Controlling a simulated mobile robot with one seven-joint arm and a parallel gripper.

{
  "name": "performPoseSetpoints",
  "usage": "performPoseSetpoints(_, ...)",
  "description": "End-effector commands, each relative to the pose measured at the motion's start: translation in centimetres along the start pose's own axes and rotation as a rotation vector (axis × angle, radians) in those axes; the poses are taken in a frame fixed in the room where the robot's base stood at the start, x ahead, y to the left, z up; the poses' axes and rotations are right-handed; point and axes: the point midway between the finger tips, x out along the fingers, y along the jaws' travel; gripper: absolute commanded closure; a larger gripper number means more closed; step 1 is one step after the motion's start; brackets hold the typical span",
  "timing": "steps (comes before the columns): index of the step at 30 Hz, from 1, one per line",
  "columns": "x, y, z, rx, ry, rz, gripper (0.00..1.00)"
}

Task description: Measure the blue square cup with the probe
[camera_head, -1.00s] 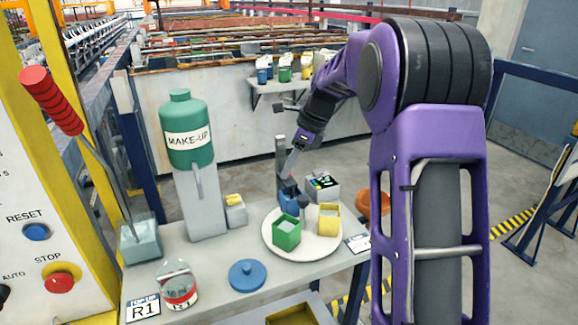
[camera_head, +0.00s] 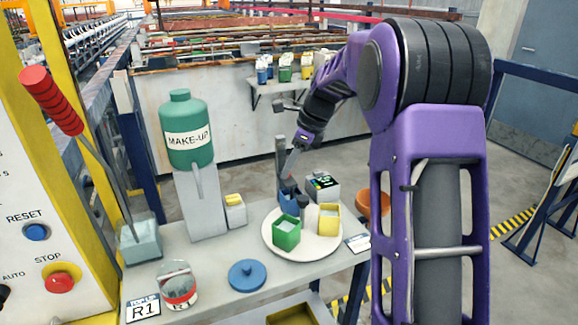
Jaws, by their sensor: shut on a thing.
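The blue square cup (camera_head: 288,194) stands at the back of a round white plate (camera_head: 273,240), partly hidden behind a green square cup (camera_head: 287,233). A yellow square cup (camera_head: 329,219) stands to its right. My gripper (camera_head: 293,160) points down just above the blue cup, shut on the slim probe. The probe's lower end reaches down to the blue cup; whether it touches the liquid is too small to tell. A meter box with a lit screen (camera_head: 323,186) stands behind the plate on the right.
A green MAKE-UP bottle (camera_head: 187,130) stands on a grey stand at the left. A blue lid (camera_head: 247,275), a jar with a red band (camera_head: 179,287) and a glassy container (camera_head: 142,242) are on the bench. An orange bowl (camera_head: 373,204) is at the right edge.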

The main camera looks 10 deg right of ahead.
Motion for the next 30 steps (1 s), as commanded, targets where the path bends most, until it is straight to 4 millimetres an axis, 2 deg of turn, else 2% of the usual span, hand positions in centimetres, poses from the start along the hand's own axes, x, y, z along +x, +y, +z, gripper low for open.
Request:
performPoseSetpoints(8, -0.6, 0.0, 0.3, 0.000, 0.000, 0.001, 1.00)
performPoseSetpoints(21, -5.3, 0.0, 2.2, -0.001, 0.001, 0.002, 1.00)
performPoseSetpoints(30, -5.6, -0.1, 2.4, -0.001, -0.002, -0.002, 1.00)
